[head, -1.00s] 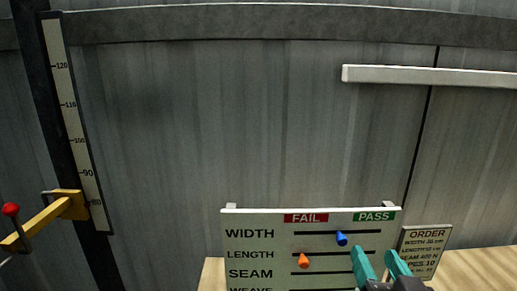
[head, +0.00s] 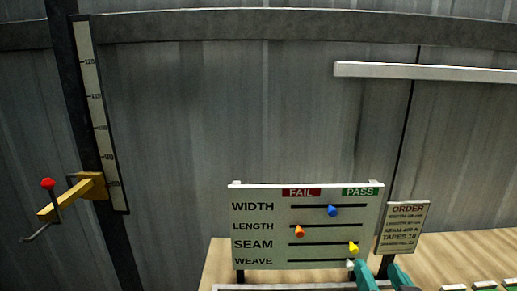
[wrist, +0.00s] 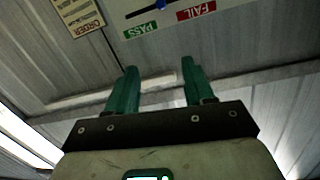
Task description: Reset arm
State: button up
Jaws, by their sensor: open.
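My gripper (head: 384,275) shows at the bottom edge of the head view, its two teal fingers apart and empty. It is just in front of the lower right corner of the inspection board (head: 270,222). In the wrist view my gripper (wrist: 156,92) is open with nothing between the fingers, and the board appears upside down above it. On the board, the blue marker (head: 332,210) sits mid-slot on the WIDTH row. The orange marker (head: 299,231) is toward the FAIL side on LENGTH. The yellow marker (head: 353,247) is toward the PASS side on SEAM. The WEAVE marker is partly hidden by a finger.
An ORDER card (head: 404,228) stands right of the board on a wooden table (head: 465,250). Several pale items lie at the lower right. A vertical scale (head: 98,115) with a yellow arm and red knob (head: 48,184) stands left. A white bar (head: 430,72) is on the wall.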

jog(key=s+d+f+g+b, duration=0.2)
jog(key=s+f+g, duration=0.2)
jog(key=f, duration=0.7)
jog(key=s+d+f+g+b, duration=0.2)
jog(key=s+f, duration=0.4)
jog(key=f, duration=0.5)
jog(key=s+d+f+n+g+b, duration=0.1)
jog(key=s+d+f+g+b, duration=0.2)
jog(key=f, duration=0.8)
jog(key=shift+s+d+f+g, duration=0.15)
jog(key=shift+s+f+g, duration=0.05)
jog(key=shift+s+g, duration=0.55)
jog(key=shift+s+d+f+g, duration=0.1)
jog(key=shift+s+f+g, duration=0.1)
jog(key=shift+s+g, duration=0.5)
jog(key=s+f+n+g+y+b, duration=0.1)
jog(key=s+f+g, duration=0.3)
jog(key=s+f, duration=0.4)
jog(key=s+b, duration=0.1)
jog(key=s, duration=0.2)
jog(key=shift+s, duration=0.25)
